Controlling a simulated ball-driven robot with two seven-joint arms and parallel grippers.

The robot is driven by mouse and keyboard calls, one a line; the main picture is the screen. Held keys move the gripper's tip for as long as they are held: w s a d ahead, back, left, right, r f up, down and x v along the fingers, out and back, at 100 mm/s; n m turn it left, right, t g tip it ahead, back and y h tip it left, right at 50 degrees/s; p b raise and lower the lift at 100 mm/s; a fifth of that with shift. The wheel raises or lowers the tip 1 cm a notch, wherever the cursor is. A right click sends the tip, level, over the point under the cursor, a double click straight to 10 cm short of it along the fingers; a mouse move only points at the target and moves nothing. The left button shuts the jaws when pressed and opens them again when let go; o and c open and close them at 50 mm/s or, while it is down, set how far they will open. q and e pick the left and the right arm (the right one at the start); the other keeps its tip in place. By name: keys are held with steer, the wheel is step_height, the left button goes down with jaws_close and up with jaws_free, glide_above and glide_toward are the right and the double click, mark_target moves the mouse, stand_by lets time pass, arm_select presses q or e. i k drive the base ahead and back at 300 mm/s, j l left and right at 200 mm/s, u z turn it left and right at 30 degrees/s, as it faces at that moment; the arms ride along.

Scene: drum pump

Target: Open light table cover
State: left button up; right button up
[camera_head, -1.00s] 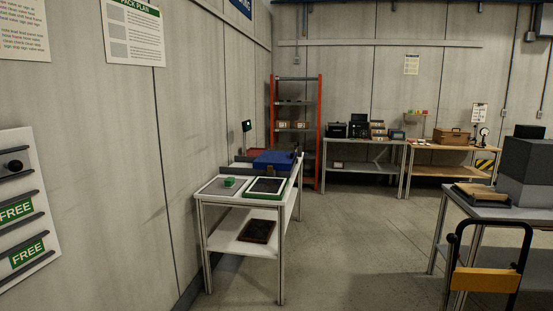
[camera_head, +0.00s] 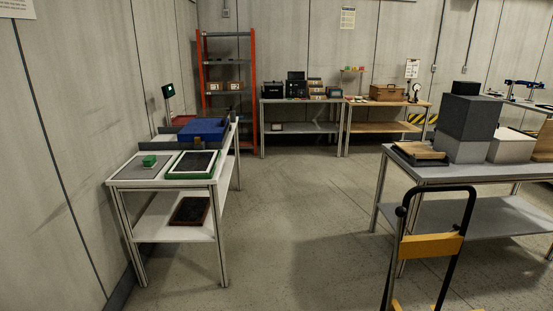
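I cannot tell for sure which thing is the light table. On the white-topped table (camera_head: 128,174) at the left lies a flat panel (camera_head: 193,161) with a dark face and a green and white frame. Left of it is a grey pad (camera_head: 137,168) with a small green block (camera_head: 149,161) on it. A blue box-like thing (camera_head: 203,130) stands behind them. No raised cover shows on this table. Neither of my grippers is in view.
A dark framed panel (camera_head: 189,211) lies on the table's lower shelf. A cart with a black handle and yellow bar (camera_head: 431,246) stands front right, by a table (camera_head: 470,176) with grey boxes (camera_head: 468,122). An orange-framed rack (camera_head: 253,90) and workbenches (camera_head: 300,101) line the back. Middle floor is clear.

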mark_target(209, 129)
steer(key=i, duration=2.75)
steer(key=j+u, duration=0.05)
steer(key=j, duration=0.1)
